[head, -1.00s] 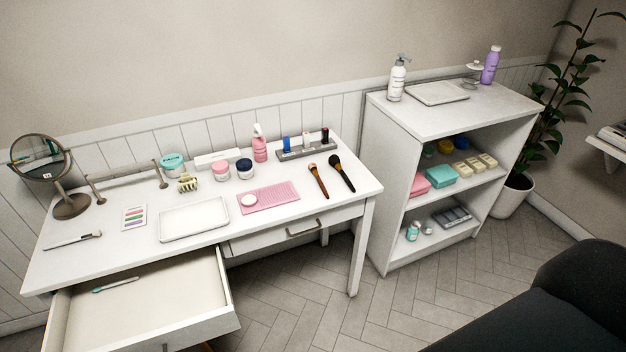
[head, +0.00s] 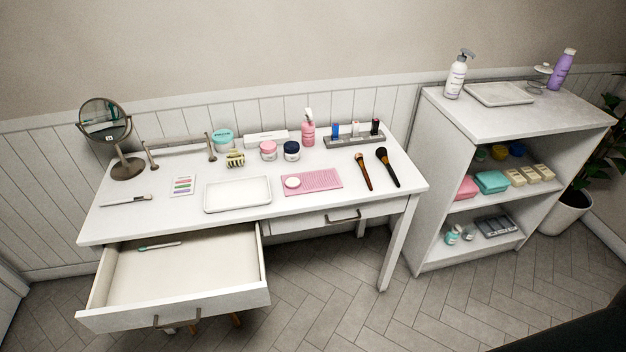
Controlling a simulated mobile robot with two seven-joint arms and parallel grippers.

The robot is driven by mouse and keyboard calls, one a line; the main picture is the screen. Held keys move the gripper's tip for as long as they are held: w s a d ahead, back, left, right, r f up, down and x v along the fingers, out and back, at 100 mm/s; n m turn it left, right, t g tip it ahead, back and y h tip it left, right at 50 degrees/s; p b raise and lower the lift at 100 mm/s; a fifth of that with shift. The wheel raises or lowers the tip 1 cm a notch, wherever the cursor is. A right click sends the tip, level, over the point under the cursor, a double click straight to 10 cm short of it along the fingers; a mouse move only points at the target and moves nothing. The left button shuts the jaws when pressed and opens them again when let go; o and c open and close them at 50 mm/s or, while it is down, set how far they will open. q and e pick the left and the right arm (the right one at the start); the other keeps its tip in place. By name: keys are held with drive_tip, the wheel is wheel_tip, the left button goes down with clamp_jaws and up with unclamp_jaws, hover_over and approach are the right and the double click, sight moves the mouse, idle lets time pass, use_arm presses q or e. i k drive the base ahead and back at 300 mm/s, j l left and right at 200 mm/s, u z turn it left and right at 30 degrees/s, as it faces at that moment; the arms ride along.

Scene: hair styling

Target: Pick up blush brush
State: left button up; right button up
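Two makeup brushes lie side by side at the right end of the white table (head: 330,211). One brush (head: 363,171) has a reddish-brown handle and a tan-brown head. The other brush (head: 388,167) has a black handle and a dark head. I cannot tell for sure which of the two is the blush brush. A thin flat brush (head: 126,200) lies at the table's left end. Neither of my grippers is in view.
The left drawer (head: 190,270) is pulled open with a small teal-tipped stick (head: 160,246) inside. A pink mat (head: 318,181), white tray (head: 237,194) and lipstick holder (head: 353,141) are near the brushes. A white shelf unit (head: 480,122) stands right of the table.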

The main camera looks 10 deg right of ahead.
sight(359, 156)
drive_tip(key=i+l+u, duration=0.3)
drive_tip(key=l, duration=0.35)
drive_tip(key=i+l+u, duration=0.25)
drive_tip(key=l, duration=0.45)
drive_tip(key=l+u, duration=0.3)
drive_tip(key=l, duration=0.4)
drive_tip(key=i+l+u, duration=0.1)
drive_tip(key=l+u, duration=0.2)
drive_tip(key=l, duration=0.45)
